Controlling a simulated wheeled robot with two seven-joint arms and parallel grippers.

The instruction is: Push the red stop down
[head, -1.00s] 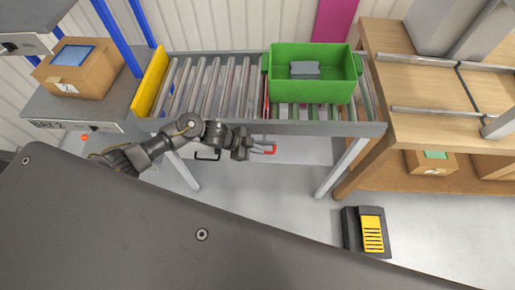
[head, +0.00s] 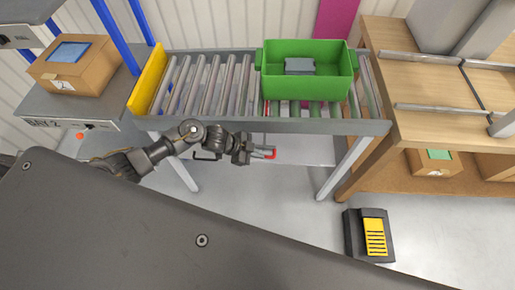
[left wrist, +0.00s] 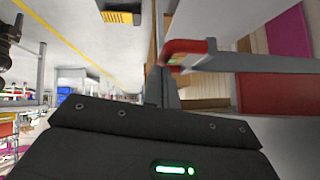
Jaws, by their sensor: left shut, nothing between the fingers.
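The stop's red-ended handle (head: 271,154) sticks out in front of the roller conveyor, below its front rail. In the left wrist view the red end (left wrist: 187,48) sits on a grey bar, with a broad red panel (left wrist: 275,93) below it that may be the stop plate. In the head view the plate barely shows between the rollers beside the bin. My left gripper (head: 256,152) is shut and empty, right at the handle; I cannot tell whether it touches. The green bin (head: 308,88), holding a grey block (head: 299,66), stands on the rollers. My right gripper is out of view.
A yellow end plate (head: 148,80) closes the conveyor's left end. A cardboard box (head: 75,65) stands on the left shelf. A wooden bench (head: 425,125) adjoins on the right. A black and yellow pedal (head: 370,236) lies on the floor.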

